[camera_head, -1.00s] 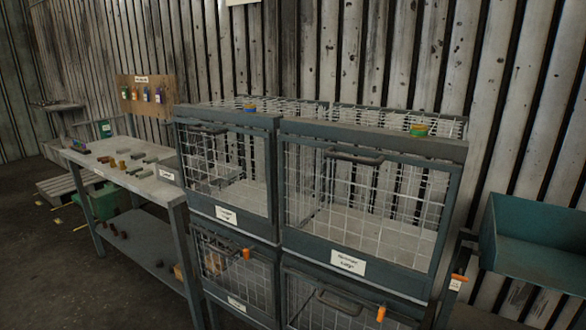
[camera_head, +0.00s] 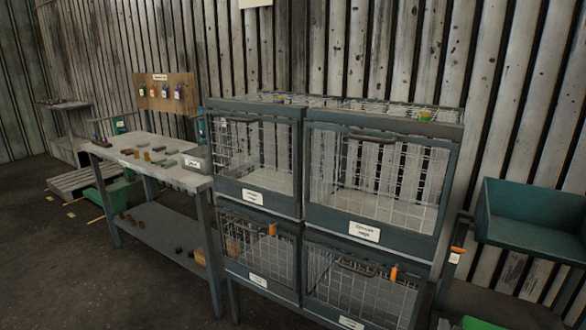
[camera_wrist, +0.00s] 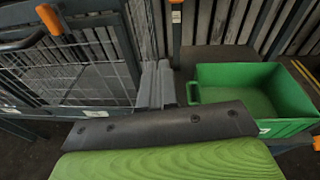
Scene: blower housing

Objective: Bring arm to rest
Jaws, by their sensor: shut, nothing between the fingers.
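My gripper (camera_wrist: 155,80) shows in the wrist view, with its two grey fingers side by side, shut and empty. It points between a wire-mesh cage door (camera_wrist: 70,68) on the left and a green bin (camera_wrist: 238,90) on the right. I cannot tell whether it touches either. The dark plate and green ribbed part below the fingers look like my own wrist. The head view shows neither my arm nor my gripper.
In the head view, a mesh cage rack (camera_head: 372,232) stands in the middle, with orange handles on its lower doors. A workbench (camera_head: 150,174) with small parts and a grey box (camera_head: 196,160) is on the left. A teal tray (camera_head: 530,222) is at right. Floor is clear at lower left.

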